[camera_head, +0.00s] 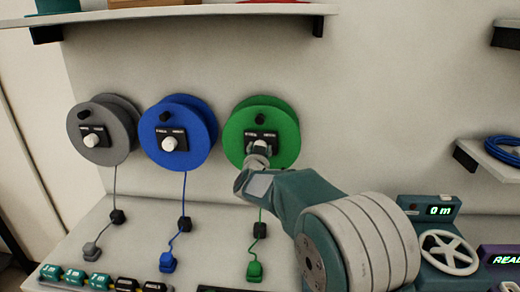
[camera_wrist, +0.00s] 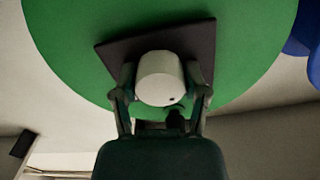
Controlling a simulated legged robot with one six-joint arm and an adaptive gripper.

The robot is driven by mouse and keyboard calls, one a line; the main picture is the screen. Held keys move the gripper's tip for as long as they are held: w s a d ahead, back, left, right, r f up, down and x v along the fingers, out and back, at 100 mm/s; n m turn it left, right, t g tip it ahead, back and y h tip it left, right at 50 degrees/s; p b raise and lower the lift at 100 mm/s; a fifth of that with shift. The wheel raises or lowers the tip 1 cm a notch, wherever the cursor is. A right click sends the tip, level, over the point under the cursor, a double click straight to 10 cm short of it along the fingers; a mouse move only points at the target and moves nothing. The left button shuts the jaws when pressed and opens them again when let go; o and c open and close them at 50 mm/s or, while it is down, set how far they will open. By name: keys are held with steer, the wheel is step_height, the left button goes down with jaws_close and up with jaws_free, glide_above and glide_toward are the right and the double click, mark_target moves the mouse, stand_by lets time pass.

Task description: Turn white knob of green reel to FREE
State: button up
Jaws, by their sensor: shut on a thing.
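The green reel (camera_head: 270,112) is mounted on the wall, right of a blue and a grey reel. Its white knob (camera_head: 259,145) stands on a dark plate (camera_head: 272,138) on the reel's face, and the plate's lettering is too small to read. My gripper (camera_head: 257,158) reaches the knob from the front and hides part of it. In the wrist view the white knob (camera_wrist: 160,77) is between the two fingers of my gripper (camera_wrist: 160,95), which are shut on its sides. A small dark mark shows near the knob's lower edge. The plate looks slightly tilted there.
The blue reel (camera_head: 180,112) and grey reel (camera_head: 118,117) hang to the left, each with a white knob. Cords run down to plugs on the counter (camera_head: 205,235). A shelf (camera_head: 205,12) is above. A handwheel (camera_head: 449,252) and a display (camera_head: 440,211) stand at right.

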steer(key=shift+a+f+n, duration=0.1)
steer(key=shift+f+n, duration=0.35)
steer(key=shift+n, duration=0.65)
steer(key=o, duration=1.1)
steer(key=shift+o, duration=0.2)
steer(key=shift+a+r, duration=0.1)
steer(key=shift+r, duration=0.05)
steer(key=shift+r, duration=0.1)
steer(key=s, duration=1.2)
steer(key=shift+a, duration=0.2)
